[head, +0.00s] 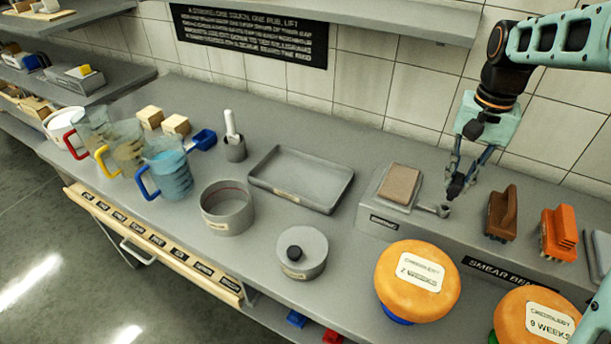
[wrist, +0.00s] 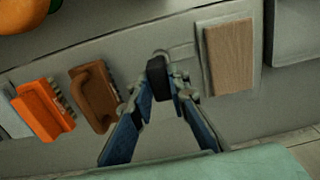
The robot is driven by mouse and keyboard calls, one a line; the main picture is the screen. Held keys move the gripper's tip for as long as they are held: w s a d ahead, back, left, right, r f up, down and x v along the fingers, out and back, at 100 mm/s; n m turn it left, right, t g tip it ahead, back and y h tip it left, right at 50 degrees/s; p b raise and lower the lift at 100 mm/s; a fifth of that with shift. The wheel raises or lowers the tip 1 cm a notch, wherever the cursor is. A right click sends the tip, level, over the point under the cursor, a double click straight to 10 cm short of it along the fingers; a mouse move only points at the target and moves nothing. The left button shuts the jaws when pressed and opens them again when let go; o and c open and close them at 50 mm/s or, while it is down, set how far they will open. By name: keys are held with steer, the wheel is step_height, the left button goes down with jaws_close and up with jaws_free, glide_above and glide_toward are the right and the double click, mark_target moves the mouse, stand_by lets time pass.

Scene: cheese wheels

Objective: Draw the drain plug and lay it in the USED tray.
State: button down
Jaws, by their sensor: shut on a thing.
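My gripper (head: 457,186) is at the right of the head view, over the raised bench ledge, pointing down. Its blue-grey fingers are shut on a black drain plug (wrist: 158,74), seen between the fingertips in the wrist view. In the head view the plug is a dark piece at the fingertips, just above and right of a small grey outlet (head: 440,210). I cannot tell whether it still touches the outlet. A shallow grey rectangular tray (head: 336,197) lies empty at mid bench; its small label is too small to read.
A brown block (head: 400,183) sits on a grey stand beside the outlet. Brown (head: 502,212) and orange (head: 558,234) brushes stand to the right. Orange cheese wheels (head: 418,262) are in front. A grey pot (head: 227,208), lidded pot (head: 303,265) and jugs (head: 168,168) stand left.

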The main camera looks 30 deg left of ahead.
mark_target(459, 178)
steer(key=shift+r, duration=0.1)
steer(key=shift+r+p, duration=1.4)
steer(key=shift+r, duration=0.15)
steer(key=shift+f, duration=0.15)
